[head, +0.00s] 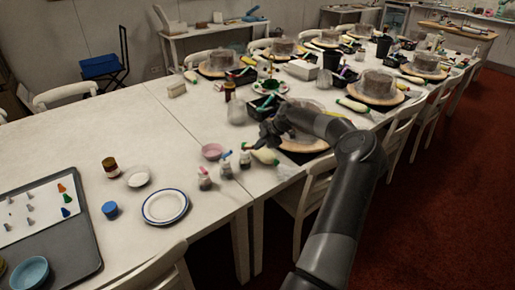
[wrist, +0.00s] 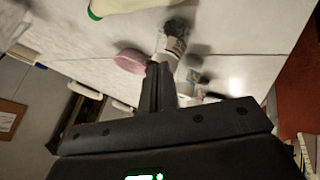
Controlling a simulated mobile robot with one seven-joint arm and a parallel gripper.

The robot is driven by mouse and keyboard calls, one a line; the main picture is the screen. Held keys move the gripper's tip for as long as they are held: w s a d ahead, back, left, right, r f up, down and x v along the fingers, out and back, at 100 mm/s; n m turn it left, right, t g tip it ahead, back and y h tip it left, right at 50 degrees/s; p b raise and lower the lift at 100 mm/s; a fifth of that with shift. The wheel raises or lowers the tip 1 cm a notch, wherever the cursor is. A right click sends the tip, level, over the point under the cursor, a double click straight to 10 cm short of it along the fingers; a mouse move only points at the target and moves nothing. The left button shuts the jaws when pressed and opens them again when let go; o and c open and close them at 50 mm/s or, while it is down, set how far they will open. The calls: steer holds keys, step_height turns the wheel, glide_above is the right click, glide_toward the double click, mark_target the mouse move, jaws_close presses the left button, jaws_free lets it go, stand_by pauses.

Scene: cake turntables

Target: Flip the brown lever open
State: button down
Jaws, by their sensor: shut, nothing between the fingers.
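I cannot make out a brown lever in either view. My gripper (head: 270,132) is over the long table, beside the nearest wooden turntable (head: 305,145), which my arm partly covers. In the wrist view my gripper (wrist: 158,68) has its fingers together with nothing between them. They point toward a small bottle with a dark label (wrist: 175,42) and a pink bowl (wrist: 130,61); I cannot tell if they touch either.
A piping bag (head: 264,155), small bottles (head: 225,170) and the pink bowl (head: 212,152) stand near my gripper. A black tray (head: 266,106) lies behind it. A blue-rimmed plate (head: 165,206) is nearer. White chairs line the right edge.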

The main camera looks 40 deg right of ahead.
steer(key=shift+w+d+n+g+y, duration=0.3)
steer(key=shift+w+d+n+y, duration=0.1)
steer(key=shift+w+d+n, duration=0.45)
steer(key=shift+a, duration=0.15)
steer(key=shift+w+a, duration=0.1)
steer(key=shift+w+a, duration=0.2)
steer(key=shift+a, duration=0.5)
